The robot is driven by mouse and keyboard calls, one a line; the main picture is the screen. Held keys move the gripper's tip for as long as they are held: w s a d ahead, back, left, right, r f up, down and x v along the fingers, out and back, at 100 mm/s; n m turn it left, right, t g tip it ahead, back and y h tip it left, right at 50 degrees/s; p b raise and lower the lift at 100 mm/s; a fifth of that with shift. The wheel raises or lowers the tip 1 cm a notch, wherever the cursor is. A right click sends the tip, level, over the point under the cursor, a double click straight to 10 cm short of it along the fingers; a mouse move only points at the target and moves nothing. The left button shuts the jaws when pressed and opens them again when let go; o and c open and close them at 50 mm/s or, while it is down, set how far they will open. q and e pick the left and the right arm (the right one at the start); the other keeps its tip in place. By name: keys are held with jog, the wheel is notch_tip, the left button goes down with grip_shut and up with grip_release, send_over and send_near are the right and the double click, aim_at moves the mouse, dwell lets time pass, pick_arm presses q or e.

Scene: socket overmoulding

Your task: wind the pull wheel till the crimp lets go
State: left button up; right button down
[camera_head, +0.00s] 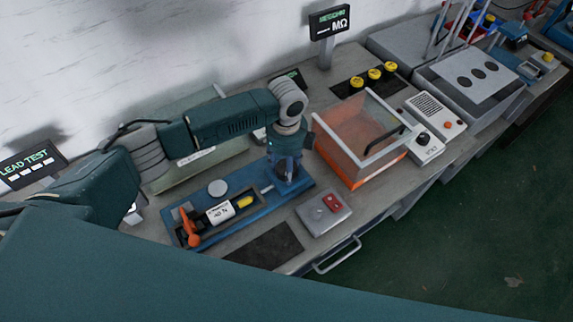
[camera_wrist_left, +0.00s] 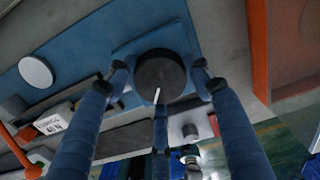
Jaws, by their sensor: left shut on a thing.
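The pull wheel (camera_wrist_left: 160,68) is a dark round knob with a white mark on its rim, at the right end of the blue pull rig (camera_head: 205,240). My left gripper (camera_head: 286,172) is over that end from above. In the left wrist view its fingers (camera_wrist_left: 160,85) stand around the wheel and are shut on it. In the head view the gripper mostly covers the wheel. The rig carries a white force readout (camera_head: 219,212), a yellow piece (camera_head: 244,202) and an orange lever (camera_head: 188,226). I cannot make out the crimp. My right gripper is not in view.
An orange-tinted clear box (camera_head: 362,140) stands close right of the gripper. A pale disc (camera_head: 217,187) lies behind the readout. A LEAD TEST display (camera_head: 30,166) stands at left.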

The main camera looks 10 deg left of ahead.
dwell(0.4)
pick_arm(q)
jog(key=o, duration=1.2)
jog(key=shift+c, duration=0.2)
jog(key=shift+r, duration=0.15)
notch_tip(320, 180, up, 12)
